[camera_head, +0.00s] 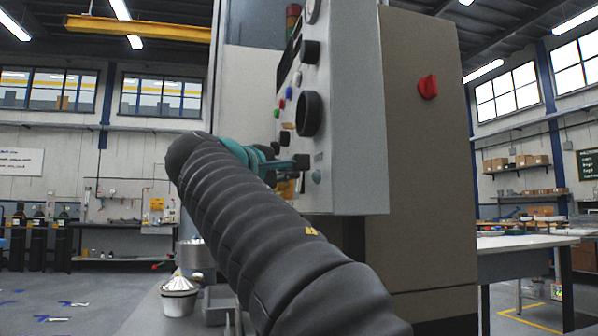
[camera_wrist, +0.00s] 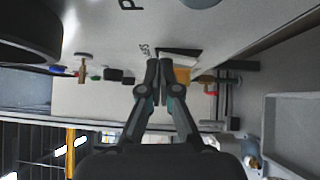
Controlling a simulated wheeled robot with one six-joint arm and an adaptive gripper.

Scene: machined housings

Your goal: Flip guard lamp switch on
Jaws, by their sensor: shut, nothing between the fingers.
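The control panel (camera_head: 352,120) of a tall machine cabinet faces left in the head view, with its controls seen edge-on. My gripper (camera_head: 290,165) is at the lower part of this panel, partly hidden by my arm. In the wrist view my gripper (camera_wrist: 158,66) is shut and empty, with its fingertips close to the panel face (camera_wrist: 110,25). A dark rocker-like switch (camera_wrist: 182,52) is just right of the fingertips; I cannot tell whether they touch it. A label beside it is only partly legible, so I cannot confirm that it is the guard lamp switch. Its position is unclear.
A large black knob (camera_head: 309,113) and several coloured buttons (camera_head: 282,103) stick out above my gripper. A red rotary switch (camera_head: 428,86) is on the cabinet side. A grey bin (camera_head: 218,304) and a silver-topped container (camera_head: 179,295) stand below, left of my arm.

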